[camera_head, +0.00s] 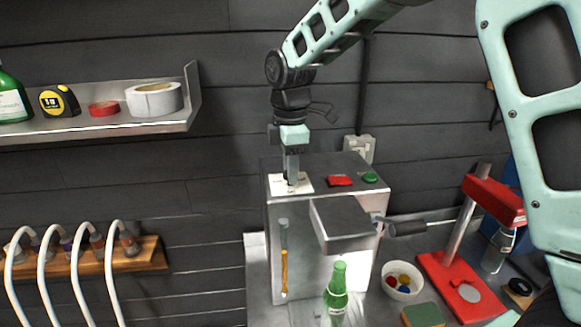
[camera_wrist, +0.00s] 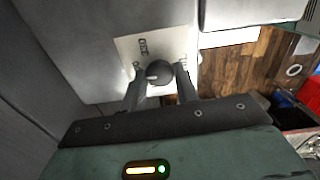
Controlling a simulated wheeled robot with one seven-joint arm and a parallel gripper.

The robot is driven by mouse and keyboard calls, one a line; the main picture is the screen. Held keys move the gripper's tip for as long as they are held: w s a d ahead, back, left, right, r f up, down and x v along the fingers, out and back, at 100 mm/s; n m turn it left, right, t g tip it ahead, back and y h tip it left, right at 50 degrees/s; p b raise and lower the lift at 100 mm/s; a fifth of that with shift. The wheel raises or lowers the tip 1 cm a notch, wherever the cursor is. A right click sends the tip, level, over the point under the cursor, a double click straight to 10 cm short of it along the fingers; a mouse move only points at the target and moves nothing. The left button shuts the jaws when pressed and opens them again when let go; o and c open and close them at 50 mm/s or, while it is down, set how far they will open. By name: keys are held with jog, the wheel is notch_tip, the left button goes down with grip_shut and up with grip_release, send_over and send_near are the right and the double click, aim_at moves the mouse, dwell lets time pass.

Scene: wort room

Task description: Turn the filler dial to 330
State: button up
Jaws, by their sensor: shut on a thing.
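The filler (camera_head: 324,240) is a grey metal box on the bench, with a white dial plate (camera_head: 305,181) on its top left. In the wrist view the round dark grey dial (camera_wrist: 159,71) sits on the white plate (camera_wrist: 172,44), with a small light mark on it. Printed labels on the plate are partly hidden and I cannot read the dial's setting. My gripper (camera_wrist: 160,84) is shut on the dial, one finger on each side. In the head view my gripper (camera_head: 291,178) points straight down onto the plate and hides the dial.
A red button (camera_head: 341,181) and a green button (camera_head: 370,178) sit on the filler's top, right of the dial. A green bottle (camera_head: 337,290) stands in front. A white bowl (camera_head: 402,290) with caps and a red stand (camera_head: 452,285) are right. A shelf (camera_head: 95,128) hangs left.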

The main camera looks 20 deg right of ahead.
jog(key=m, duration=0.5)
jog(key=shift+m+b, duration=0.3)
jog(key=shift+m, duration=0.1)
jog(key=m, duration=0.5)
jog(key=shift+m, duration=0.3)
jog(key=o, duration=1)
jog(key=shift+c, duration=0.2)
notch_tip(320, 180, up, 18)
jog(key=b, duration=0.4)
jog(key=shift+f, duration=0.25)
